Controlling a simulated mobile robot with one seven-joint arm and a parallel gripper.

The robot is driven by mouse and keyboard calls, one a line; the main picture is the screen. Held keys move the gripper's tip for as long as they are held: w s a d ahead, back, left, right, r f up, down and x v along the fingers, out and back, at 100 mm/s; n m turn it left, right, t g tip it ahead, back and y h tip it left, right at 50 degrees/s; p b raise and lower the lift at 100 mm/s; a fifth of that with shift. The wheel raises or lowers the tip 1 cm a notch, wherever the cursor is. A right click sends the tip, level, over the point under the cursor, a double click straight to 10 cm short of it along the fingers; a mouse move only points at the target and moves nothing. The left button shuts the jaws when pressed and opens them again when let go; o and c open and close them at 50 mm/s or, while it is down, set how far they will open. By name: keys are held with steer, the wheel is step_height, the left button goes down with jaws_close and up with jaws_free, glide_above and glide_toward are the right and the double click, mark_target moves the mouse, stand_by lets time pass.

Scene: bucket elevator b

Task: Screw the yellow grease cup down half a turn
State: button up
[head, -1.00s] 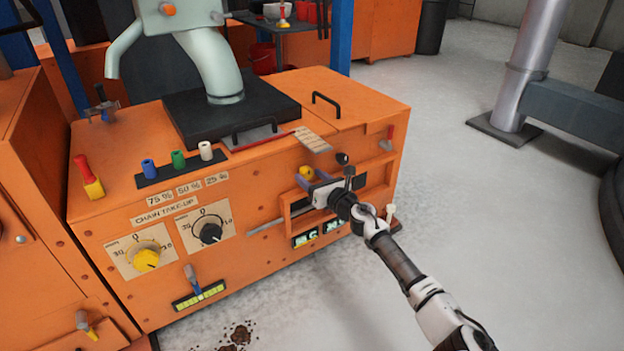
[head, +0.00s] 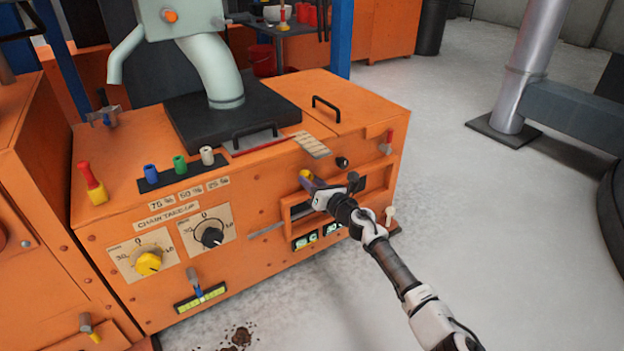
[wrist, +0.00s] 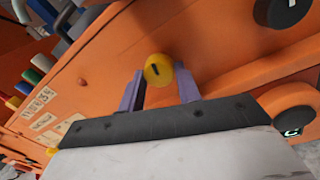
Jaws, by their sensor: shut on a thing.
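The yellow grease cup (wrist: 158,69) shows in the wrist view as a round yellow cap with a short dark mark, on the orange machine face. In the head view the cup (head: 305,174) is a small yellow patch, partly hidden by a purple finger. My gripper (head: 311,183) reaches it from the front right. In the wrist view the two purple fingers of my gripper (wrist: 159,82) stand on either side of the cup and are shut on it. The exact contact points are hard to see.
A black knob (head: 342,163) sits just right of the cup. An orange framed recess (head: 298,212) lies below it. The black dial (head: 212,237) and yellow dial (head: 148,263) are farther left. A red-handled lever (head: 387,142) stands on the right end. Open floor lies to the right.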

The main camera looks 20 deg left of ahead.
steer(key=m+p, duration=0.3)
steer(key=m, duration=0.1)
steer(key=shift+r, duration=0.2)
steer(key=m+p, duration=0.5)
steer(key=m, duration=0.1)
steer(key=m+t+p, duration=0.1)
steer(key=m+p, duration=0.4)
steer(key=m, duration=0.2)
steer(key=shift+s+a, duration=0.15)
steer(key=m+p, duration=0.3)
steer(key=m, duration=0.2)
steer(key=shift+r+t+h, duration=0.1)
steer(key=shift+t+h, duration=0.3)
steer(key=m+p, duration=0.3)
steer(key=m, duration=0.2)
steer(key=m+p, duration=0.2)
steer(key=m, duration=0.2)
steer(key=shift+r+m+h, duration=0.1)
steer(key=shift+m+h, duration=0.2)
steer(key=shift+m+p, duration=0.75)
steer(key=shift+m, duration=1.15)
